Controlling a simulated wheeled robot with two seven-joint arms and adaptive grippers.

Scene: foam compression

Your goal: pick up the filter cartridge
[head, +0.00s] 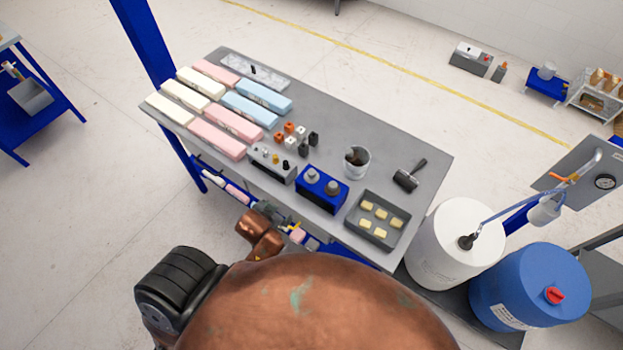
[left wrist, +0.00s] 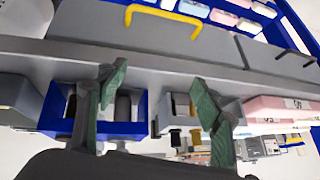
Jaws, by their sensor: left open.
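I cannot tell for sure which object is the filter cartridge. Small orange (head: 279,137), white and black (head: 303,150) pieces stand mid-table. A grey holder (head: 271,163) with small upright parts and a blue box (head: 321,189) with two grey round tops stand near the front edge. My left gripper (head: 277,214) is just off that edge, partly hidden by my own arm. In the left wrist view, its two green-padded fingers (left wrist: 160,90) are apart with nothing between them. The blue box (left wrist: 138,130) and dark and yellow parts show behind them. My right gripper is out of view.
The grey table (head: 385,150) also holds pink, cream and blue foam blocks (head: 226,124), a cup (head: 356,162), a roller (head: 409,176) and a tray (head: 389,196) of yellow pieces. White (head: 455,245) and blue (head: 530,290) drums stand at right. Items lie below the front edge.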

